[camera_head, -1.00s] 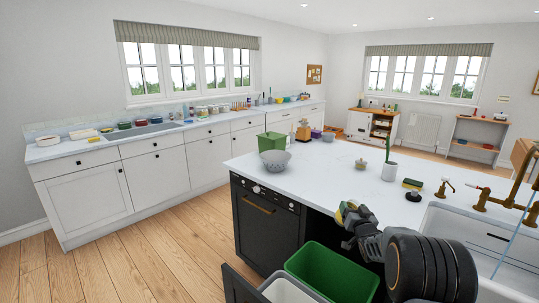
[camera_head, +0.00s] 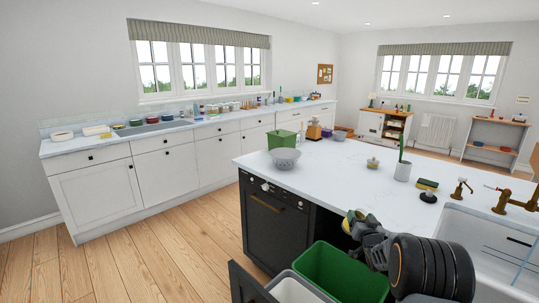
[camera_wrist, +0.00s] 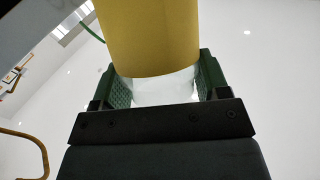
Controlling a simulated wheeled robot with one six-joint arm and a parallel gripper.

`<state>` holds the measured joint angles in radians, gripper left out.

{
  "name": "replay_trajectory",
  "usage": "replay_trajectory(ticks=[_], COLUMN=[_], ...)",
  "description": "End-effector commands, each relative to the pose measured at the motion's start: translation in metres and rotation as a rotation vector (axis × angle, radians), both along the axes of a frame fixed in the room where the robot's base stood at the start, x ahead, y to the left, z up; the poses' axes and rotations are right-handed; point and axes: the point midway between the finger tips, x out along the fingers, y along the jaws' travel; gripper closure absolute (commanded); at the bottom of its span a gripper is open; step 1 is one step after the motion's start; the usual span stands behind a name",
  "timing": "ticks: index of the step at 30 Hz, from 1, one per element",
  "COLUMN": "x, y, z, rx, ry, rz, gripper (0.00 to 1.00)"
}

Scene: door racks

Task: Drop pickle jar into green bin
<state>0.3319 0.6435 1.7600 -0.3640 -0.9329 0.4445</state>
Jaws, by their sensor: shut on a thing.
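The pickle jar (camera_wrist: 150,35) shows in the wrist view as a yellow cylinder with a pale, glassy band at its near end. My gripper (camera_wrist: 160,85) is shut on that pale end, with a green pad on each side. In the head view my gripper (camera_head: 352,222) is small, at the counter's front edge, above the far right part of the green bin (camera_head: 345,275). The jar is hard to make out there. The green bin is open at the top and stands low in front of the counter. Its floor is partly hidden.
A pale grey bin (camera_head: 295,290) stands left of the green bin, beside a dark pulled-out front (camera_head: 248,283). The white island counter (camera_head: 340,180) carries a grey colander (camera_head: 284,158), a green box (camera_head: 282,139) and a plant pot (camera_head: 402,171). Wooden floor at left is clear.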

Motion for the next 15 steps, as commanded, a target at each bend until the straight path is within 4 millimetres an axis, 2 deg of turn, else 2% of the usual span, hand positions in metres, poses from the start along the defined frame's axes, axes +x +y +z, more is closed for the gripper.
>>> replay_trajectory(ticks=[5,6,15], x=[0.0003,0.0003,0.0003], y=[0.0009,0.0010,0.0014], z=[0.0007,0.0007,0.0004], rx=[0.000,0.000,0.000], ry=[-0.002,-0.002,-0.001], rz=[0.002,0.002,0.003], gripper=[0.64,0.30,0.02])
